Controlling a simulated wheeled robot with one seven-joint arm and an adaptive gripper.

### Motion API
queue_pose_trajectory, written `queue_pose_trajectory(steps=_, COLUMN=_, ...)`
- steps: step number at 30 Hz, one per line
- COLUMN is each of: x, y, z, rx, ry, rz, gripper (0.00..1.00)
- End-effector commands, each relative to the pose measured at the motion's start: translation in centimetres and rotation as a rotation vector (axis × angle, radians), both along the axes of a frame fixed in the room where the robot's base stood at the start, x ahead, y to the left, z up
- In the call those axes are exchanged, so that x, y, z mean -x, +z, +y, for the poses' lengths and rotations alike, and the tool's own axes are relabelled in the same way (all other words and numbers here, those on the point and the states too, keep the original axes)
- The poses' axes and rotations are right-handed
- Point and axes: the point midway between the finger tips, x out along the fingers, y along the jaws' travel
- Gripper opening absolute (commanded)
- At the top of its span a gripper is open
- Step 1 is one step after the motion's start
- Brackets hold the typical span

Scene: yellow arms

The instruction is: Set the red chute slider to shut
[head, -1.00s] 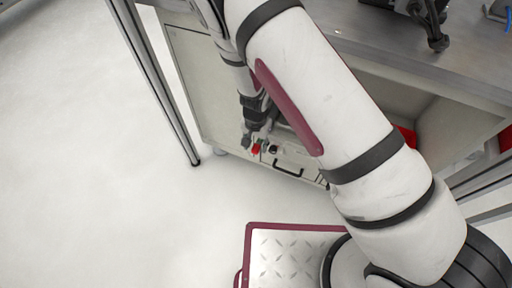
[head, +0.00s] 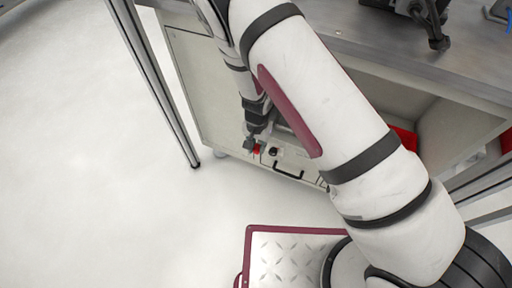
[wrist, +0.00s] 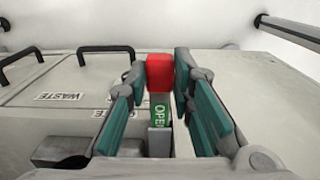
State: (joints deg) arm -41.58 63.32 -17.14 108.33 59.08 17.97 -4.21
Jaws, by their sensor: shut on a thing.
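The red chute slider (wrist: 159,73) is a block-shaped knob on the pale cabinet front. In the wrist view my gripper (wrist: 157,80) has its teal-padded fingers on either side of the knob, shut on it. A green strip marked OPEN (wrist: 160,110) shows just below the knob, above a grey plate (wrist: 159,142). In the head view the slider (head: 257,149) is a small red spot at my gripper's tip (head: 253,144), low on the cabinet; my fingers partly hide it.
A drawer labelled WASTE (wrist: 60,97) and black handles (wrist: 105,50) are left of the slider in the wrist view. Another label is partly hidden by a finger. In the head view a metal table leg (head: 160,90) stands left of the cabinet, with clear floor (head: 80,170) beyond.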

Motion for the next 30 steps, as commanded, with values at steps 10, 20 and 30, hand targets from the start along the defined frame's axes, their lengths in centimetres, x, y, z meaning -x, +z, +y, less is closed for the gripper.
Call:
queue_pose_trajectory(steps=10, x=-1.7, y=0.1, z=-0.6, rx=0.0, ry=-0.001, rz=-0.004, gripper=0.0)
queue_pose_trajectory(steps=20, x=-1.6, y=0.0, z=-0.6, rx=0.0, ry=-0.001, rz=-0.003, gripper=0.42)
queue_pose_trajectory(steps=30, x=-1.7, y=1.8, z=-0.5, rx=-0.001, ry=0.001, rz=-0.005, gripper=0.42)
